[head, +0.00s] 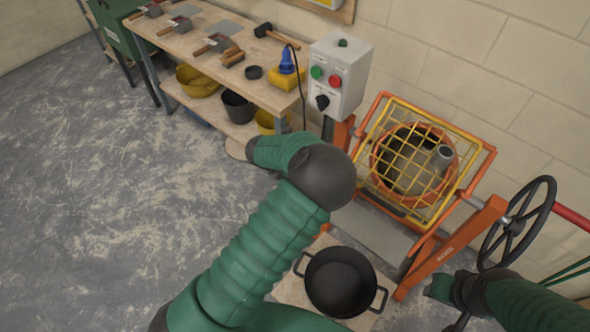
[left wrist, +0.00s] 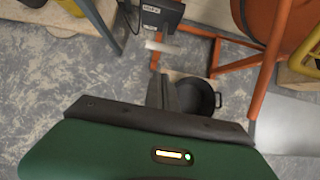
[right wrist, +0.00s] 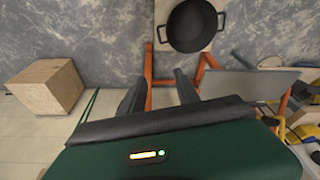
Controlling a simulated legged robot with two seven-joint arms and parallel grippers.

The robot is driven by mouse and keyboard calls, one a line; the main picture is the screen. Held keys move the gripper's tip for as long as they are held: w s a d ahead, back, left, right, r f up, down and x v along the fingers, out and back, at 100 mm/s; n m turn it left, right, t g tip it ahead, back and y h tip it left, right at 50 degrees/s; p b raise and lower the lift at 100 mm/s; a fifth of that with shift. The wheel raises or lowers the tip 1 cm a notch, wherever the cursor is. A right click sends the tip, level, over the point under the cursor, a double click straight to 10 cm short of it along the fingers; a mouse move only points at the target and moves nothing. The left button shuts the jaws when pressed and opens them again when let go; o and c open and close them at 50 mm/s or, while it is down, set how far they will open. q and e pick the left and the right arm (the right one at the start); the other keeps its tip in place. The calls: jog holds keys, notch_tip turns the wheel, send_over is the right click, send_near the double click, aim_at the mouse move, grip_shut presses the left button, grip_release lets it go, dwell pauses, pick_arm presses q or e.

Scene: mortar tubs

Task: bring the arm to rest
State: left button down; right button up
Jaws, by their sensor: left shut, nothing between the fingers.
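My left arm reaches up through the middle of the head view, with its hand near the right end of the workbench (head: 190,45); its fingers are hidden there. In the left wrist view my left gripper (left wrist: 162,78) is shut and empty. The black two-handled tub (left wrist: 208,98) shows just beyond its fingers, apart from them as far as I can tell. My right arm comes in at the lower right of the head view. In the right wrist view my right gripper (right wrist: 158,82) has its fingers apart with nothing between them.
The black tub (head: 340,275) stands on a board on the floor. An orange mixer (head: 440,250) with a yellow grid (head: 415,150) and a black handwheel (head: 518,222) stands right. A control box (head: 341,75) stands behind. A wooden block (right wrist: 46,87) is on the floor. Floor at left is clear.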

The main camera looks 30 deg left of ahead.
pick_arm(q)
jog(key=shift+d, duration=0.1)
notch_tip(320, 180, up, 5)
jog(key=s+a+n+t+y, duration=0.2)
jog(key=s+n+y, duration=0.1)
jog(key=n, duration=1.6)
jog(key=s+d+r+n+g, duration=0.2)
jog(key=s+d+n, duration=0.2)
jog(key=s+n, duration=0.5)
jog(key=s+d+r+n+g+h, duration=0.1)
jog(key=s+d+n+g, duration=0.2)
jog(key=s+n, duration=0.6)
jog(key=shift+s+d+r+n, duration=0.4)
jog(key=shift+d+n, duration=0.3)
jog(key=shift+n, duration=0.2)
